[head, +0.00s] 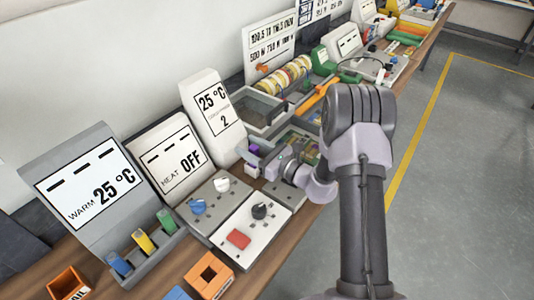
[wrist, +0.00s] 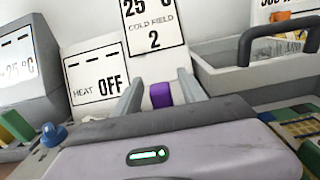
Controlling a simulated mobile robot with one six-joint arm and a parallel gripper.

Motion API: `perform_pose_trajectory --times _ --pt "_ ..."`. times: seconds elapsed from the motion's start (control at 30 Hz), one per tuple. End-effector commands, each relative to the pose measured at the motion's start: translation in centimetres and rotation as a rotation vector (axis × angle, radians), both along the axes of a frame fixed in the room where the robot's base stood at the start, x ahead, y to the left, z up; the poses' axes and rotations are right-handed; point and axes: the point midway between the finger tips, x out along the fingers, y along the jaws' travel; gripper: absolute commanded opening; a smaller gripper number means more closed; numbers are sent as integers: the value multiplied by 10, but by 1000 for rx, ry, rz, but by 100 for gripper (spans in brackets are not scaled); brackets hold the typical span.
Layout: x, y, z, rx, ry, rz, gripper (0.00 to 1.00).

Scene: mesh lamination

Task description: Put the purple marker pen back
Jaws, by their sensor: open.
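The purple marker pen (wrist: 161,95) shows in the wrist view as a short purple block between the two fingers of my gripper (wrist: 160,86). The fingers stand apart on either side of it. I cannot tell whether either finger touches it. In the head view my gripper (head: 262,161) reaches left over the bench, in front of the tall "25 °C" display. A small purple patch (head: 254,149) shows at its fingertips. The lower part of the pen is hidden, and I cannot tell what it rests on.
The cold field display (wrist: 153,25) stands just behind the fingers. The heat panel (head: 172,158), reading OFF, and a knob box (head: 226,233) are to the left. A grey open bin (head: 262,108) stands behind my wrist. Orange boxes (head: 208,274) lie near the front edge.

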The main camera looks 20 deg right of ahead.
Motion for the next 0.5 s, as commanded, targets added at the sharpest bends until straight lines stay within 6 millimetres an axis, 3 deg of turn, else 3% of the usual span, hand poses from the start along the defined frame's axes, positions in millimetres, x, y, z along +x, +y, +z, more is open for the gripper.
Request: perform_pose_trajectory --times 0.5 --pt "-106 -78 3 2 2 -6 49"
